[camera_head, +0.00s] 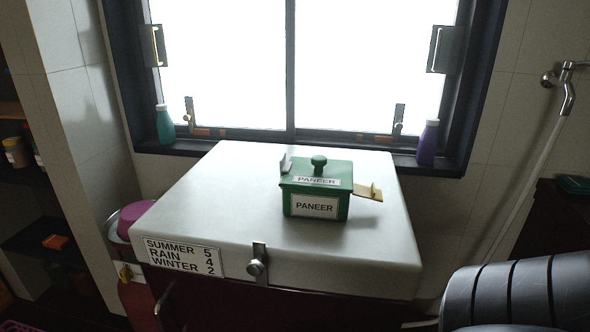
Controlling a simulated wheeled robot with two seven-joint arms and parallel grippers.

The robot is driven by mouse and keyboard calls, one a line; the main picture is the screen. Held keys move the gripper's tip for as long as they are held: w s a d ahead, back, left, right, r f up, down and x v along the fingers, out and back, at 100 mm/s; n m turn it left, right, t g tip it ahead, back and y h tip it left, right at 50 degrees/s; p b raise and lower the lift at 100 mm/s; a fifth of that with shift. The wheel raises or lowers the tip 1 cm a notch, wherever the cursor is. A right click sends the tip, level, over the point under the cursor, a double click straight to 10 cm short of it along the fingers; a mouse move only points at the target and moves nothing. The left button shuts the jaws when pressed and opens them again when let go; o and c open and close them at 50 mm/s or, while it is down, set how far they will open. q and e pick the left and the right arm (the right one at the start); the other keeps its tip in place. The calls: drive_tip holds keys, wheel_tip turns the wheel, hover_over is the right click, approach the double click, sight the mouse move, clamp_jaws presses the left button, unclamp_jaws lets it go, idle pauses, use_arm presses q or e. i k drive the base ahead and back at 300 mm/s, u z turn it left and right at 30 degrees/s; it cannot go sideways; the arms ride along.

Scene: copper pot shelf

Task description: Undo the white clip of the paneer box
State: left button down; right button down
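The paneer box (300,203) is green with a lid, a round green knob (319,164) and white PANEER labels. It sits on the right half of the white top (215,205). A small whitish clip (286,163) stands up at the lid's left edge; its lower part is hard to make out, so I cannot tell if it is fastened. A yellow clip (368,192) sticks out sideways from the box's right side. Neither gripper shows. A dark ribbed part at the lower right seems to be my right arm, apart from the box.
A metal latch (257,262) and a SUMMER/RAIN/WINTER label (182,256) are on the top's front. A teal bottle (164,124) and a purple bottle (428,142) stand on the window sill. The top is clear around the box.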

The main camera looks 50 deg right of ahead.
sight(285, 165)
drive_tip(key=k, duration=0.8)
drive_tip(key=z, duration=1.75)
drive_tip(key=i, duration=0.4)
drive_tip(key=u, duration=0.05)
